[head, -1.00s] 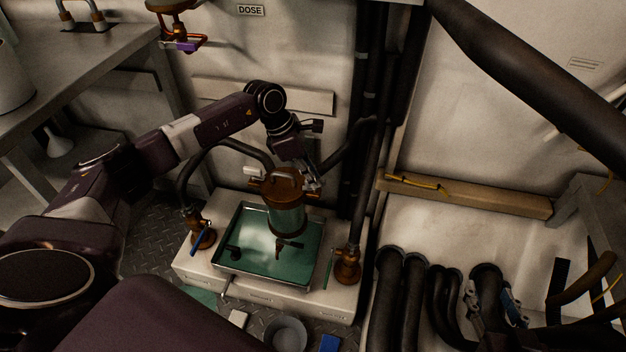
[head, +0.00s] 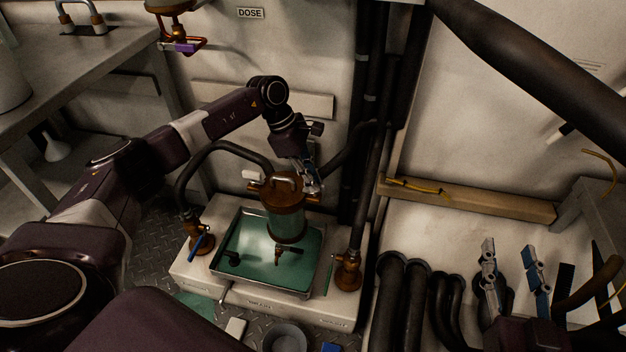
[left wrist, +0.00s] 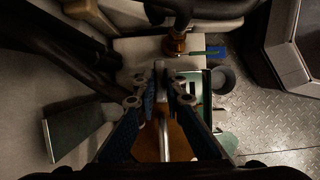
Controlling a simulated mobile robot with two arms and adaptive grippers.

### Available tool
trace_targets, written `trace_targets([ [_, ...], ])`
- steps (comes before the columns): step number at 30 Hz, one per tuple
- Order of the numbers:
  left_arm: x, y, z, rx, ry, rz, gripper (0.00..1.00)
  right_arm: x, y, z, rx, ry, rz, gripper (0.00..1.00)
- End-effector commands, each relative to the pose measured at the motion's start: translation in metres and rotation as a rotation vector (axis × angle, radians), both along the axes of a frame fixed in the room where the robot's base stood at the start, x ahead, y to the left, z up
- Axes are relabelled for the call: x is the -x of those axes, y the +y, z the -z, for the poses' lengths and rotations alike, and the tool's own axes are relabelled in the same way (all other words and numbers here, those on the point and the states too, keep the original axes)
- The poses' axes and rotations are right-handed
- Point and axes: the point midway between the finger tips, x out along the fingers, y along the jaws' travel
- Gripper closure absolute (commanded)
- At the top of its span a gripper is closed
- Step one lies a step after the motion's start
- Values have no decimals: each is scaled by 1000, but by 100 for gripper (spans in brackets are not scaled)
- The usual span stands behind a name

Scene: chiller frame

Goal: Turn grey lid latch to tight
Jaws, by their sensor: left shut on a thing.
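A glass canister (head: 286,222) with a brown lid (head: 269,189) stands over the green tray on the pale plinth. In the head view the gripper mostly hides the held part. My right gripper (head: 511,265) is at lower right with its two fingers apart and nothing between them.
The metal-rimmed tray (head: 263,288) lies beneath the canister. Brown valves stand left (head: 200,240) and right (head: 346,270) of it, with dark hoses close by. A grey bucket (head: 286,337) is on the floor. Black pipes (head: 390,295) rise between tray and right gripper.

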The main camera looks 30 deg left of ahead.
Motion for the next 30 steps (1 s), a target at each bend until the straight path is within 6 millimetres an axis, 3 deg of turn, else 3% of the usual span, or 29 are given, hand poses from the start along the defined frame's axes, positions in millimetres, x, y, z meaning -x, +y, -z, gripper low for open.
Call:
trace_targets([
  [2, -1, 1, -1, -3, -3, 1, 100, 0, 0, 0, 0, 0, 0, 60],
  [3, -1, 1, -1, -3, -3, 1, 87, 0, 0, 0, 0, 0, 0, 60],
  [7, -1, 1, 0, -2, -3, 0, 72, 0, 0, 0, 0, 0, 0, 60],
  [19, 0, 4, -9, -2, -3, 0, 72, 0, 0, 1, 1, 4, 0, 60],
  [30, 6, 32, -78, -2, -5, -2, 72, 0, 0, 1, 1, 3, 0, 60],
])
